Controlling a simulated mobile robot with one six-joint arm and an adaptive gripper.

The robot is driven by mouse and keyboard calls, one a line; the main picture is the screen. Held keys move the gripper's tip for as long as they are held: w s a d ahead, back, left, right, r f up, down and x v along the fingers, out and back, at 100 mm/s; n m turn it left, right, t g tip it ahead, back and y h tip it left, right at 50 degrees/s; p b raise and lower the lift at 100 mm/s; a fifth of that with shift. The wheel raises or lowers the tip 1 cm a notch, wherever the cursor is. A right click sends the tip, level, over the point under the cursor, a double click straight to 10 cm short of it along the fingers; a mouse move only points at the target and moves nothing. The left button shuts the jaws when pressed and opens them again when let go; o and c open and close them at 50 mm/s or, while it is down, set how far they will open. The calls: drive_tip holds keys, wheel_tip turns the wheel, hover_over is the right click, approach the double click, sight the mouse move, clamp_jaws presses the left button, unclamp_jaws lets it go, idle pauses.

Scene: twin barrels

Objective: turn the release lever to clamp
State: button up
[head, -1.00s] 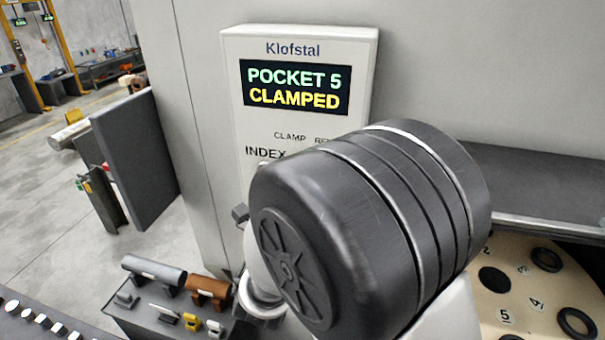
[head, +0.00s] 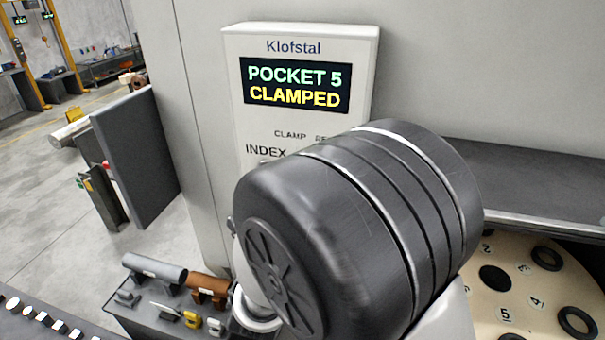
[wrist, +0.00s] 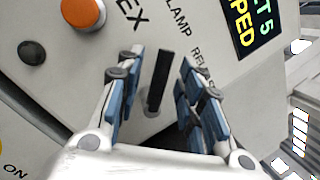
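The release lever (wrist: 158,85) is a slim black bar on the light panel in the wrist view. Its upper end lies near the CLAMP and RELEASE lettering. My gripper (wrist: 161,62) is open, with one blue-padded finger on each side of the lever and a visible gap to both. The display (head: 295,86) on the Klofstal control box (head: 305,45) reads POCKET 5 CLAMPED. In the head view my arm hides the lever and my gripper.
An orange button (wrist: 84,14) and a dark round knob (wrist: 32,52) sit on the panel left of my gripper in the wrist view. A numbered pocket disc (head: 520,290) is at the right. A dark bench with tool holders (head: 165,308) stands below left.

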drive_tip(key=v, duration=1)
